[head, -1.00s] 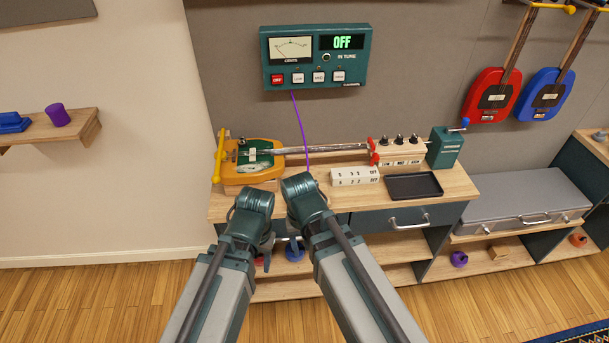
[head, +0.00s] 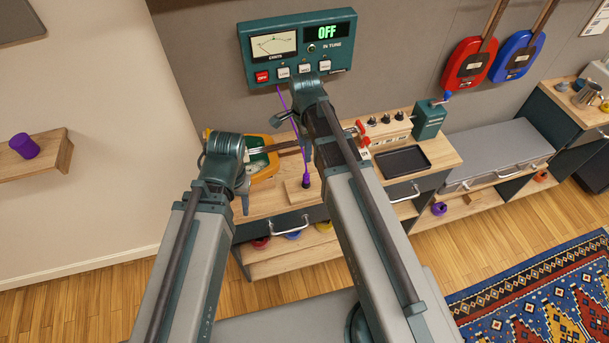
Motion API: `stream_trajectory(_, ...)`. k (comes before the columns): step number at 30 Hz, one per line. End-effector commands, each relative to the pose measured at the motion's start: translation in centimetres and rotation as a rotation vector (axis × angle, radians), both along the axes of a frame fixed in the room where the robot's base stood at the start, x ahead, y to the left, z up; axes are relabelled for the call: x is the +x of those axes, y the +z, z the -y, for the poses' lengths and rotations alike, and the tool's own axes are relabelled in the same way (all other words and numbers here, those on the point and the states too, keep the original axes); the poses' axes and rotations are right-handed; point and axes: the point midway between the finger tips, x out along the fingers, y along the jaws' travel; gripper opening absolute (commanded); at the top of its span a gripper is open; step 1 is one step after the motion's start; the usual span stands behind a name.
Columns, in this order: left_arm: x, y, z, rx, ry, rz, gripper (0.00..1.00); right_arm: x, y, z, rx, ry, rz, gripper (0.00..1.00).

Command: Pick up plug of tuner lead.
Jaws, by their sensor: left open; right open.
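The tuner lead (head: 296,130) is a thin purple cord. It hangs from the teal wall tuner (head: 300,48), whose display reads OFF. Its dark plug (head: 306,182) is at the lower end, upright at a small wooden block on the bench. My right gripper (head: 293,130) is beside the upper part of the lead, above the plug and apart from it; it is open and partly hidden by its wrist. My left gripper (head: 244,203) is low at the bench's left front, left of the plug, open and mostly hidden behind its wrist.
A yellow-orange guitar (head: 262,160) lies on the bench behind my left wrist. A black tray (head: 402,161), a cream switch box (head: 388,130) and a teal box (head: 430,119) stand to the right. My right forearm covers the bench's middle.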

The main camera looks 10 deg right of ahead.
Motion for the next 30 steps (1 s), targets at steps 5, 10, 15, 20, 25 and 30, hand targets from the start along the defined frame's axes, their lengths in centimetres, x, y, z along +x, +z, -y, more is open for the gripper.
stream_trajectory(5,0.0,-1.8,0.0,0.0,0.001,0.0,0.5,0.0,-1.8,0.0,0.0,0.002,0.0,0.62)
stream_trajectory(10,0.0,-4.2,0.0,0.0,0.001,0.0,0.5,0.0,-4.2,0.0,0.0,0.003,0.0,0.62)
stream_trajectory(15,0.0,-6.6,0.0,0.0,0.002,0.0,0.5,-0.1,-6.6,0.0,0.0,0.003,0.0,0.62)
stream_trajectory(20,0.0,-8.4,0.0,0.0,0.003,0.0,0.5,-0.1,-8.4,0.0,0.0,0.004,0.0,0.62)
stream_trajectory(25,0.0,-8.5,0.0,0.0,0.003,0.0,0.5,-0.1,-8.5,0.0,0.0,0.004,0.0,0.62)
stream_trajectory(30,0.0,-8.9,0.0,0.0,0.003,0.0,0.5,-0.1,-8.9,0.0,0.0,0.004,0.0,0.62)
